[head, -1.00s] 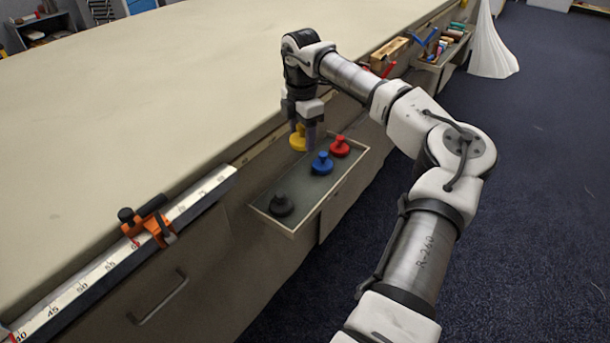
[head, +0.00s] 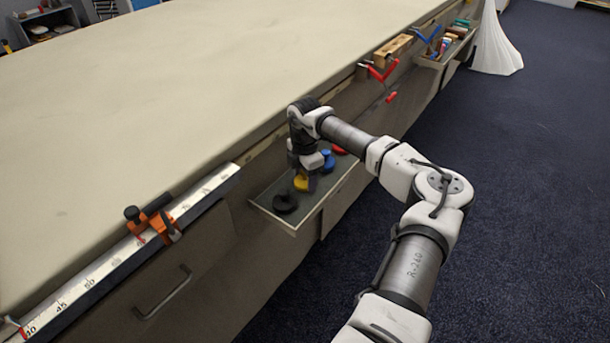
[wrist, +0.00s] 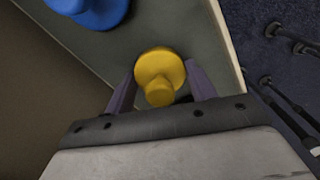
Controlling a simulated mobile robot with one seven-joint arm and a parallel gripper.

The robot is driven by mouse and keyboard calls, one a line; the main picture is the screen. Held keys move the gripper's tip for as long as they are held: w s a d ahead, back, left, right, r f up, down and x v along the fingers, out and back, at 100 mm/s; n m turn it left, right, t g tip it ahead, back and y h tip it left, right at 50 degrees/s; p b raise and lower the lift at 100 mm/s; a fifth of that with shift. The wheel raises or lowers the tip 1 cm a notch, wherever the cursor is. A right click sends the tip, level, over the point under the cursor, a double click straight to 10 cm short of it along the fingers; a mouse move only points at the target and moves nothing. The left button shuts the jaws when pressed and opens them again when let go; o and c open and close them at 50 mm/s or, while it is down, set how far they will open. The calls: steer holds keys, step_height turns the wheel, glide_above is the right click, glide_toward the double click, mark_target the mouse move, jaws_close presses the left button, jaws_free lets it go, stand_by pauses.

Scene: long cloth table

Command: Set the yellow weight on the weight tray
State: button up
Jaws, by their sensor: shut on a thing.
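The yellow weight (head: 301,184) is a squat disc with a knob, in my gripper (head: 309,174) over the weight tray (head: 320,207). In the wrist view the yellow weight (wrist: 159,73) sits between the two fingers of my gripper (wrist: 160,88), which are shut on its knob. The tray's floor (wrist: 185,25) lies beneath it. I cannot tell whether the weight touches the floor. In the head view it is between the black weight (head: 285,202) and the blue weight (head: 328,162). The red weight (head: 339,150) is farther back, partly hidden by my arm.
The blue weight also shows in the wrist view (wrist: 95,10), to the upper left. A ruler beam (head: 100,268) with an orange clamp (head: 157,224) runs along the table edge. A red clamp (head: 381,70) and a wooden block (head: 392,47) are farther back.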

steer(key=shift+r, duration=0.15)
steer(key=o, duration=1.3)
step_height(320, 180, up, 12)
steer(key=shift+b, duration=0.75)
